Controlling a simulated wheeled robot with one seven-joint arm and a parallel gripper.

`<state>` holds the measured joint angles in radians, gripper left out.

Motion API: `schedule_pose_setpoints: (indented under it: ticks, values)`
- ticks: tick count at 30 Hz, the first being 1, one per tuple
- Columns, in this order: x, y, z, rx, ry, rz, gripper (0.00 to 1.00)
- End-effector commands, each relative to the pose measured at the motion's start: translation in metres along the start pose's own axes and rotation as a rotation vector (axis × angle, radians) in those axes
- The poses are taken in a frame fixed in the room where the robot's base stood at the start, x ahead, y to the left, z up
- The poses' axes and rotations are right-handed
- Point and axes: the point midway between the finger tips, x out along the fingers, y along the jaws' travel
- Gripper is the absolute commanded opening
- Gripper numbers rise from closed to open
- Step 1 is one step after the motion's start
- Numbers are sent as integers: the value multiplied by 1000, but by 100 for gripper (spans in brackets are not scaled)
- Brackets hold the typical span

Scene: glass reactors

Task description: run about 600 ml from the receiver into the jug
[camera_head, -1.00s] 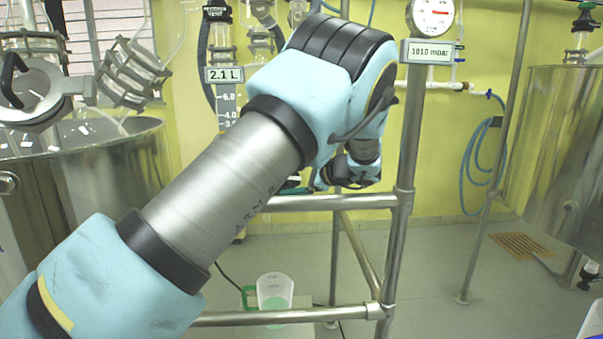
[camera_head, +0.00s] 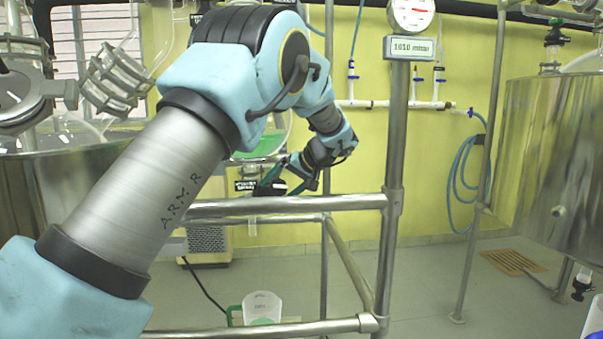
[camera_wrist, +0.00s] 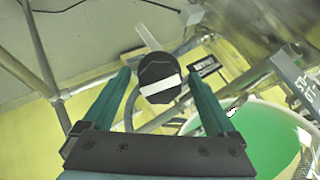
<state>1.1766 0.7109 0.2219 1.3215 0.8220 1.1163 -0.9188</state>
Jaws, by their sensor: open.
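The receiver (camera_head: 276,133) is a glass vessel holding green liquid, partly hidden behind my arm in the head view. In the wrist view the receiver (camera_wrist: 276,128) shows at the right with its green contents. A black knob with a white bar (camera_wrist: 160,80) lies between and beyond the fingertips of my gripper (camera_wrist: 159,72). My gripper is open, with a green finger on each side of the knob; contact is not visible. In the head view my gripper (camera_head: 268,183) is small, below the receiver. The clear jug (camera_head: 262,306) with a green handle stands low behind the frame's bottom rail.
A steel frame (camera_head: 290,204) with horizontal rails and an upright stands around the work area. A gauge with a 1010 mbar display (camera_head: 411,47) tops the upright. Steel vessels stand left (camera_head: 60,190) and right (camera_head: 550,150). Open floor lies right of the frame.

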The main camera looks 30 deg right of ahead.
Motion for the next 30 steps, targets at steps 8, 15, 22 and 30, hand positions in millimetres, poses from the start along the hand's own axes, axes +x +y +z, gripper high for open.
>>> schedule_pose_setpoints:
  ticks: [8, 15, 22, 30]
  values:
    - [2, 0, 2, -365, 0, 91, 92]
    - [-34, -2, 1, -451, 4, 115, 92]
    - [-76, -7, 2, -449, 4, 114, 92]
    - [-103, -11, 3, -448, 2, 111, 92]
